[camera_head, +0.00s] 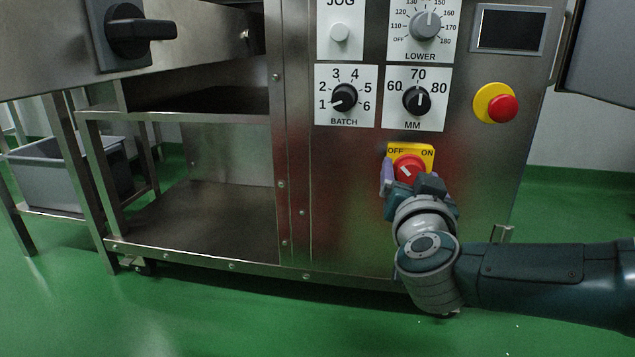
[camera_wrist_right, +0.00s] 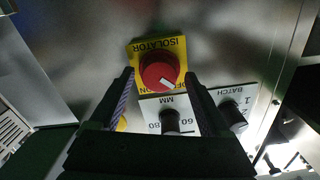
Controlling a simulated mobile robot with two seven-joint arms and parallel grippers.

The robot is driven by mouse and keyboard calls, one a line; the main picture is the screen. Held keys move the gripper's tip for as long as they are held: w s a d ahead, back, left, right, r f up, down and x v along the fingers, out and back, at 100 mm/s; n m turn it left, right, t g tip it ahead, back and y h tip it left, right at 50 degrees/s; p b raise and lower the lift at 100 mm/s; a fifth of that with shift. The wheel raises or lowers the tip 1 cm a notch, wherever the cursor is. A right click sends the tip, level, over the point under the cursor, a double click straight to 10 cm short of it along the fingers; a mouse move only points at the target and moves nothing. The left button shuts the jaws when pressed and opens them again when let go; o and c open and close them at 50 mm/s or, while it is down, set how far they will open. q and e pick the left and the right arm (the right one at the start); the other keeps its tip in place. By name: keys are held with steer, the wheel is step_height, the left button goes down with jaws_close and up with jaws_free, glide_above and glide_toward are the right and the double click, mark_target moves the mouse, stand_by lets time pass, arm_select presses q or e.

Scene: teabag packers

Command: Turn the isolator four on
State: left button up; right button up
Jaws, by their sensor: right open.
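The isolator (camera_head: 409,167) is a red rotary knob on a yellow plate (camera_head: 426,152) marked OFF and ON, low on the steel panel. Its white pointer tilts up and left, toward OFF. My right gripper (camera_head: 410,182) is open at the knob, and its arm partly covers the lower part of the plate. In the right wrist view the red knob (camera_wrist_right: 157,71) shows between the two spread fingers (camera_wrist_right: 160,78), near their tips. I cannot tell whether either finger touches it. My left gripper is not in view.
Above the isolator are the BATCH dial (camera_head: 344,98), the MM dial (camera_head: 416,100) and a red push button (camera_head: 502,108) on a yellow ring. A grey crate (camera_head: 70,175) stands at the left. The green floor in front is clear.

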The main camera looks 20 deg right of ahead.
steer(key=shift+s, duration=0.15)
steer(key=c, duration=0.4)
jaws_close()
